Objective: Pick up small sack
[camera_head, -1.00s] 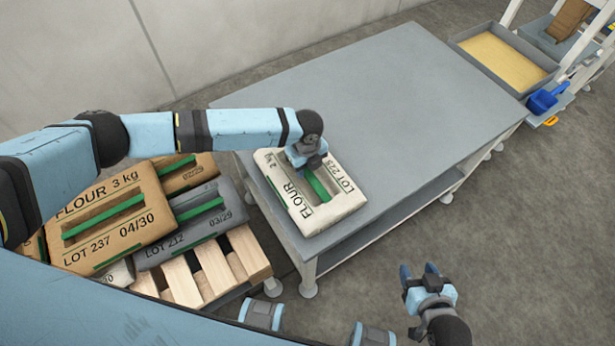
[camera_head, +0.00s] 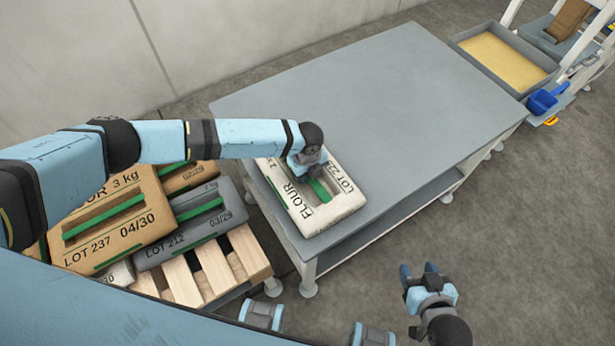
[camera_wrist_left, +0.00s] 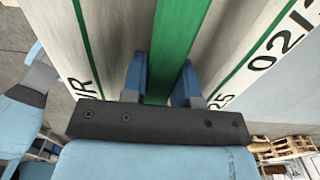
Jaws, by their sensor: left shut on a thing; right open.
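The small white flour sack (camera_head: 326,216) lies on the near left corner of the grey table (camera_head: 370,100). It has a green strip across a recess in its top. My left gripper (camera_head: 316,178) is over the sack and shut on this green strip. The left wrist view shows the green strip (camera_wrist_left: 178,40) between the two blue fingers of the left gripper (camera_wrist_left: 168,85). The arm hides part of the sack's far edge. My right gripper (camera_head: 420,270) is open and empty, over the floor at the lower right.
Brown sacks (camera_head: 140,235) and a grey sack (camera_head: 185,250) are stacked on a wooden pallet (camera_head: 248,252) left of the table. A grey tray with yellow contents (camera_head: 455,44) and a blue scoop (camera_head: 542,100) are at the upper right. Most of the tabletop is clear.

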